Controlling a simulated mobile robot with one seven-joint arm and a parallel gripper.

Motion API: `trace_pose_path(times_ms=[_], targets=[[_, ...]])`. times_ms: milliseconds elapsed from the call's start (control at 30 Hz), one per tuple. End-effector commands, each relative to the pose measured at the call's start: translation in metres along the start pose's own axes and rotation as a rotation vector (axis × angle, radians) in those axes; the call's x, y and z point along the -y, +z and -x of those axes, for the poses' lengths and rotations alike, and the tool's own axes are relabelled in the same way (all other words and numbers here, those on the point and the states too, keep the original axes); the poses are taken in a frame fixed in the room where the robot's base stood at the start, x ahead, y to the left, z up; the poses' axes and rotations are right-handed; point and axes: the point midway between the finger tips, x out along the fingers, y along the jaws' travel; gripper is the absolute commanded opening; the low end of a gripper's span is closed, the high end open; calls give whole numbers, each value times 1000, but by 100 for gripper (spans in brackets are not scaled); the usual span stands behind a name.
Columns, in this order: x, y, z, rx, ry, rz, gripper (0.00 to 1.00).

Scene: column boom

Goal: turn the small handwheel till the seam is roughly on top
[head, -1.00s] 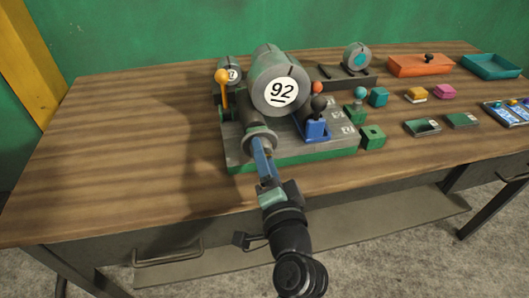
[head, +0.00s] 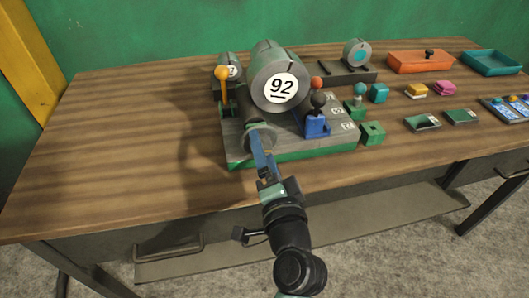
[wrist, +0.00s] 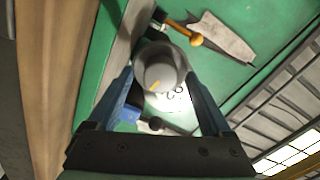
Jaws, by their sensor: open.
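The small handwheel (head: 260,137) is a grey round part low on the front of the machine, below the big grey drum (head: 276,70) labelled 92. The drum has a dark seam line near its upper right. In the wrist view the handwheel (wrist: 160,69) is a grey knob with a short orange mark on its lower part. My gripper (head: 263,152) is at the handwheel, its blue fingers open. In the wrist view the fingers (wrist: 160,80) lie on either side of the knob; I cannot tell if they touch it. The fingers partly cover the handwheel in the head view.
A yellow-knobbed lever (head: 222,75) stands left of the drum, and a blue lever base (head: 317,126) with a black knob stands right. The green-edged base (head: 290,154) carries them. Blocks and trays, including an orange tray (head: 420,63), fill the right side. The table's left is clear.

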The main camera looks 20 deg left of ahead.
Motion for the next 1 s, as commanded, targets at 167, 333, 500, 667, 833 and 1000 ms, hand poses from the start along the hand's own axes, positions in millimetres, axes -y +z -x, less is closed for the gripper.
trace_pose_path(times_ms=[167, 333, 500, 667, 833, 1000], targets=[[0, 0, 6, -1, 0, 0, 84], [-2, 0, 33, -2, 2, 0, 84], [-2, 1, 71, -2, 2, -1, 84], [-2, 0, 102, -2, 2, 0, 84], [-2, 0, 123, -1, 2, -1, 84], [0, 0, 130, 0, 1, 1, 84]])
